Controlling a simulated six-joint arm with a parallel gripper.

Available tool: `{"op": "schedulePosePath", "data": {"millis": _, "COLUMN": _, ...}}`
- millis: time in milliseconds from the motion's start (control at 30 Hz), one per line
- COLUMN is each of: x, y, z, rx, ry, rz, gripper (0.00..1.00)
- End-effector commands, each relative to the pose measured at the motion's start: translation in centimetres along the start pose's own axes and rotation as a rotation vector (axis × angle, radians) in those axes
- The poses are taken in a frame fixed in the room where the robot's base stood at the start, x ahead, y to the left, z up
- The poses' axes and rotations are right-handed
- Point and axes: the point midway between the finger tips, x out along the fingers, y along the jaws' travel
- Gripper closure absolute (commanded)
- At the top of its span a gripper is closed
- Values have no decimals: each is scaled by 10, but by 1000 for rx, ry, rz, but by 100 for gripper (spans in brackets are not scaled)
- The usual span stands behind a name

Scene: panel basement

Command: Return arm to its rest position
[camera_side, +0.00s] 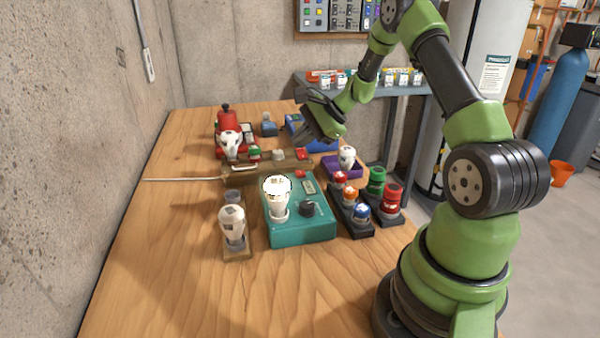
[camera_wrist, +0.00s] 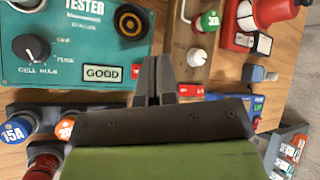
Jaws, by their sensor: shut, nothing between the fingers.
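My gripper (camera_side: 318,128) hangs over the far part of the wooden bench, empty, above the back row of objects. In the wrist view its two dark fingers (camera_wrist: 154,80) are together with nothing between them. My green and black arm arches from its base at the right to the gripper. The teal tester (camera_side: 308,229) stands in the middle of the bench with a glowing white bulb (camera_side: 277,190) upright on it. In the wrist view the tester (camera_wrist: 85,50) shows a black knob and a "GOOD" sign (camera_wrist: 103,73).
A white bulb (camera_side: 232,225) stands in a wooden holder left of the tester. Another bulb (camera_side: 346,157) stands at a purple tray (camera_side: 338,172). Coloured fuses (camera_side: 361,210) fill dark racks at the right. A red device (camera_side: 226,118) stands at the back left. The near bench is clear.

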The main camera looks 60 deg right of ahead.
Motion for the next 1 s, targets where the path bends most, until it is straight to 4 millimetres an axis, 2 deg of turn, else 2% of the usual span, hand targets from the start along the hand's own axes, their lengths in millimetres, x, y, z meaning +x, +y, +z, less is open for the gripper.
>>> {"op": "schedulePosePath", "data": {"millis": 67, "x": -1, "y": -1, "z": 3, "rx": -9, "ry": -1, "rz": 2, "gripper": 100}}
{"op": "schedulePosePath", "data": {"millis": 167, "x": -6, "y": -5, "z": 21, "rx": -66, "ry": -5, "rz": 19, "gripper": 100}}
{"op": "schedulePosePath", "data": {"millis": 267, "x": -19, "y": -8, "z": 58, "rx": -188, "ry": -12, "rz": 57, "gripper": 100}}
{"op": "schedulePosePath", "data": {"millis": 333, "x": -32, "y": -7, "z": 92, "rx": -306, "ry": -16, "rz": 91, "gripper": 100}}
{"op": "schedulePosePath", "data": {"millis": 467, "x": -60, "y": 7, "z": 153, "rx": -538, "ry": -17, "rz": 153, "gripper": 100}}
{"op": "schedulePosePath", "data": {"millis": 600, "x": -92, "y": 34, "z": 204, "rx": -784, "ry": -7, "rz": 199, "gripper": 100}}
{"op": "schedulePosePath", "data": {"millis": 700, "x": -115, "y": 59, "z": 231, "rx": -957, "ry": 8, "rz": 219, "gripper": 100}}
{"op": "schedulePosePath", "data": {"millis": 833, "x": -144, "y": 94, "z": 253, "rx": -1177, "ry": 36, "rz": 225, "gripper": 100}}
{"op": "schedulePosePath", "data": {"millis": 1000, "x": -173, "y": 132, "z": 261, "rx": -1415, "ry": 82, "rz": 205, "gripper": 100}}
